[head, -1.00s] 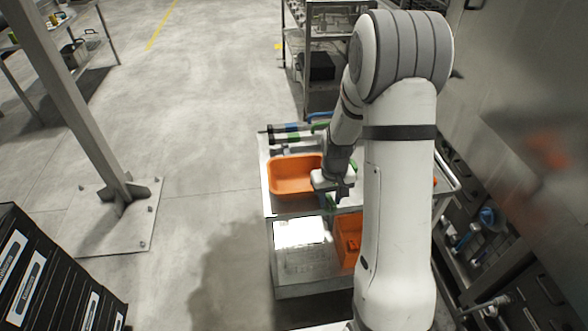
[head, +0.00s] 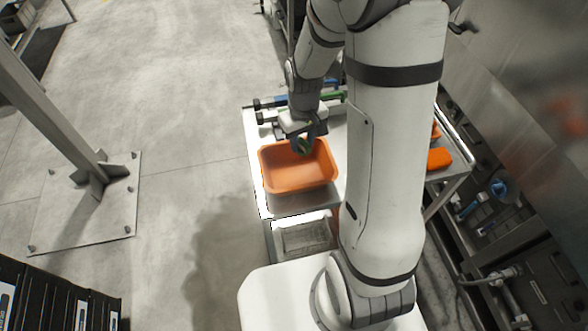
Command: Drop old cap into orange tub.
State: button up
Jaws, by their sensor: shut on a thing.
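The orange tub (head: 298,178) stands on the top of a white cart, its open side up. My gripper (head: 303,146) is over the tub's back rim, pointing down. The tub's visible inside looks empty.
The cart top (head: 254,180) has blue and green tools along its back edge. Another orange item (head: 438,158) lies on the cart's right side. A steel machine wall is at the right. Open floor lies to the left, with a steel post (head: 60,110).

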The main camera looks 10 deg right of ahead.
aim_at(302, 151)
jog(key=shift+f+b, duration=1.4)
jog(key=shift+f, duration=1)
jog(key=o, duration=1)
jog(key=shift+o, duration=0.2)
jog(key=shift+r, duration=0.15)
notch_tip(302, 151, up, 7)
jog(key=shift+r, duration=0.35)
